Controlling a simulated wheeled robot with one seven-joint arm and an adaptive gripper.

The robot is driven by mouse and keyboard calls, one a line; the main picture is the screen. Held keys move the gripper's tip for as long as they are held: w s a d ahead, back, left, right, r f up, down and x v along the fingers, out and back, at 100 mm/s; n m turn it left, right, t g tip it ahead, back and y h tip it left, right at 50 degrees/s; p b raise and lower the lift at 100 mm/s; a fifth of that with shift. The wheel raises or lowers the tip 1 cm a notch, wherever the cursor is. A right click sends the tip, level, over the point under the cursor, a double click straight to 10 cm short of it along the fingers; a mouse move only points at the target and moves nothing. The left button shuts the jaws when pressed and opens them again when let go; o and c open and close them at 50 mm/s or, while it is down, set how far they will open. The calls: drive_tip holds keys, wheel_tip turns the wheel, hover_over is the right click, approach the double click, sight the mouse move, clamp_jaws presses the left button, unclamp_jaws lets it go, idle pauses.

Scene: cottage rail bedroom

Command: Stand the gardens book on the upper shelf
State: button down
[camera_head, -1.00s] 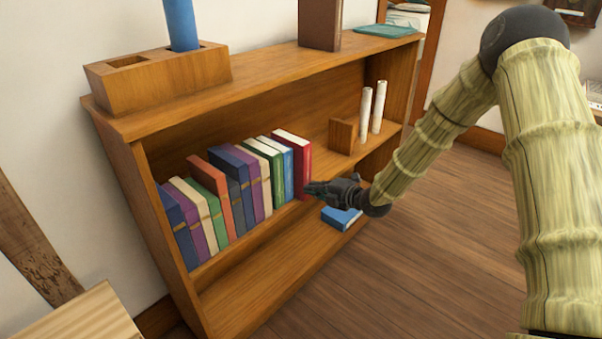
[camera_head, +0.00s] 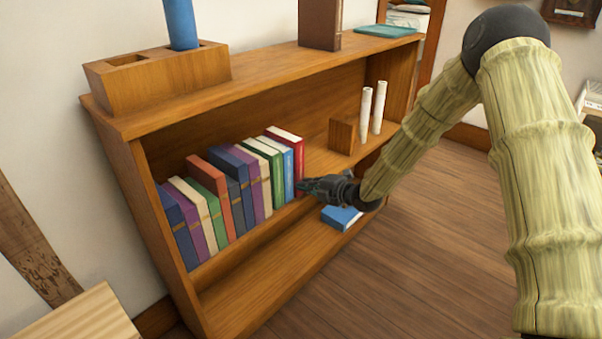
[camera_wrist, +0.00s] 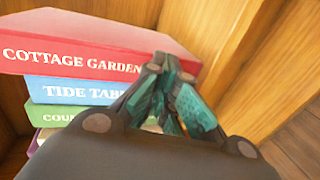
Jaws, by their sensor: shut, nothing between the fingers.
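The red gardens book (camera_head: 298,166) stands upright on the upper shelf (camera_head: 325,160), at the right end of the row of books. Its spine reads "COTTAGE GARDEN…" in the wrist view (camera_wrist: 70,58), where my fingers cover the end of the title. It stands beside the blue "TIDE TAB…" book (camera_head: 287,174). My gripper (camera_head: 302,186) is shut and empty, with its fingertips at the lower part of the red spine. The fingertips also overlap the red book in the wrist view (camera_wrist: 168,70). I cannot tell whether they touch it.
A blue book (camera_head: 341,217) lies flat on the lower shelf, below my gripper. A wooden block (camera_head: 342,135) and two white rolls (camera_head: 371,110) stand further right on the upper shelf. Shelf space between the red book and the block is clear.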

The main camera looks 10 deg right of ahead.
drive_tip(key=s+d+p, duration=0.1)
drive_tip(key=s+d, duration=0.3)
drive_tip(key=s, duration=0.1)
drive_tip(key=shift+s+d, duration=0.2)
drive_tip(key=shift+s, duration=0.1)
idle(1.1)
